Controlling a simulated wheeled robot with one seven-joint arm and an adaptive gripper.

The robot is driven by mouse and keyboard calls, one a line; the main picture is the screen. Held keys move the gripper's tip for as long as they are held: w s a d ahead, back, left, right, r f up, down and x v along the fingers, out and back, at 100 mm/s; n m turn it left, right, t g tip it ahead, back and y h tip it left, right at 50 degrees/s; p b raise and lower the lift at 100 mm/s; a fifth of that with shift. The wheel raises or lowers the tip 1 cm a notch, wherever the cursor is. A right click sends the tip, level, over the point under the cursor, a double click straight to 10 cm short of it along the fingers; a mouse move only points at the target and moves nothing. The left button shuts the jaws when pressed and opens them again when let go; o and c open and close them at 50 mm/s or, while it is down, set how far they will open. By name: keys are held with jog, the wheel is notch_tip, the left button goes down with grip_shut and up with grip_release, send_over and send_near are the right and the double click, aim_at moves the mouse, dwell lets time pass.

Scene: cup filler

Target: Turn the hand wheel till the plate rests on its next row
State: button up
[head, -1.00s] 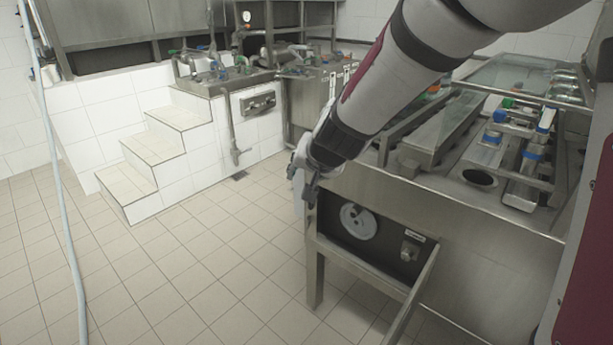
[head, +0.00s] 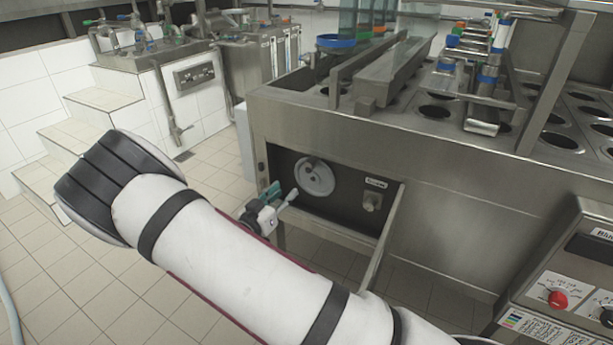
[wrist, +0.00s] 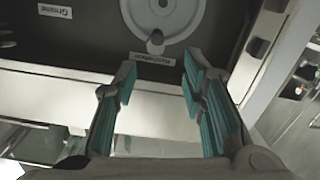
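The hand wheel (head: 314,177) is a pale grey disc on a dark recessed panel in the front of the steel machine. My gripper (head: 280,197) is in front of the panel, left of and a little below the wheel in the head view. In the wrist view, the wheel (wrist: 165,18) is at the top edge, partly cut off, with a small handle (wrist: 155,42) at its rim. My gripper (wrist: 158,72) is open there, its teal-padded fingers apart and empty, short of the wheel. The steel plate with round holes (head: 404,108) is on top of the machine.
A labelled knob (head: 372,201) sits right of the wheel. A steel frame bar (head: 383,240) slopes out below the panel. White tiled steps (head: 55,150) are at left. The tiled floor in front is clear.

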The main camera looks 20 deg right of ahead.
aim_at(308, 170)
jog(key=shift+h, duration=0.3)
jog(key=b+x, duration=0.1)
jog(key=x, duration=1.2)
jog(key=shift+w+d+f+b, duration=0.1)
jog(key=shift+d+f+b, duration=0.1)
jog(key=shift+d+b, duration=0.15)
jog(key=shift+c, duration=0.6)
grip_shut()
